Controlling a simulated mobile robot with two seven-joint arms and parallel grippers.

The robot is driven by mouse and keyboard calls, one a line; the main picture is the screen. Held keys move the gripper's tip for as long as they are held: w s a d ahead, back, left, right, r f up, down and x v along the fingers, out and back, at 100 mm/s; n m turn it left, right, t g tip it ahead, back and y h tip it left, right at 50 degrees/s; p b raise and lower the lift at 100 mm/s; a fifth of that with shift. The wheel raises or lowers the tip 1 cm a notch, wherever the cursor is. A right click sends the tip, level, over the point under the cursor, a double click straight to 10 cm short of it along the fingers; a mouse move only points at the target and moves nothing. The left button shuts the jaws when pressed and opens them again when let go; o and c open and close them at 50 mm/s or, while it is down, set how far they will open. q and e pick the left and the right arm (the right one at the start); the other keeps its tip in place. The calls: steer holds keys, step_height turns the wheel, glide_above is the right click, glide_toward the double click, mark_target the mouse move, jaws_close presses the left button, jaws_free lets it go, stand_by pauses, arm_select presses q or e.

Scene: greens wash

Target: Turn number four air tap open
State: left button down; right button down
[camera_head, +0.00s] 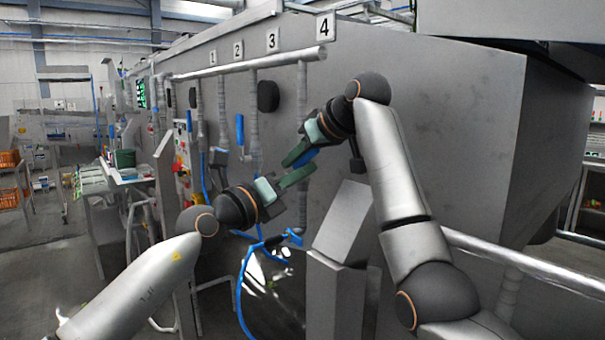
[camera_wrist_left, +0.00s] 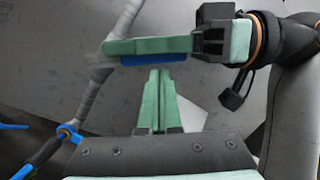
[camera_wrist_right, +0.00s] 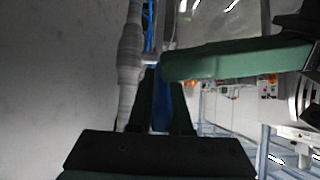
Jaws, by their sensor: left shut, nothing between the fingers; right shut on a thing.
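The number four sign (camera_head: 325,27) is at the upper right of the numbered row on the steel wall. A grey pipe (camera_head: 302,90) comes down below it, and it also shows in the left wrist view (camera_wrist_left: 98,80). My right gripper (camera_head: 299,154) is shut on the blue tap handle (camera_head: 306,157) beside this pipe. In the right wrist view the blue handle (camera_wrist_right: 162,108) lies between its fingers; the tap body is hidden. The handle slants in the head view. My left gripper (camera_head: 298,177) is shut and empty just below the right one.
Blue handles on neighbouring pipes (camera_head: 240,130) hang to the left. A blue hose (camera_head: 242,285) hangs below my left gripper. A steel post with a slanted top (camera_head: 343,225) and a rail (camera_head: 530,262) stand close on the right.

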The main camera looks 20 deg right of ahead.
steer(key=shift+r, duration=0.1)
arm_select(q)
steer(key=shift+w+a+r+n, duration=0.25)
steer(key=shift+w+r+n, duration=0.2)
steer(key=shift+r, duration=0.3)
arm_select(e)
steer(key=c, duration=1.2)
jaws_free()
arm_select(q)
steer(key=shift+f, duration=0.1)
arm_select(e)
steer(key=o, duration=0.4)
steer(key=shift+c, duration=0.2)
arm_select(q)
steer(key=shift+s+d, duration=0.1)
steer(key=shift+f, duration=0.1)
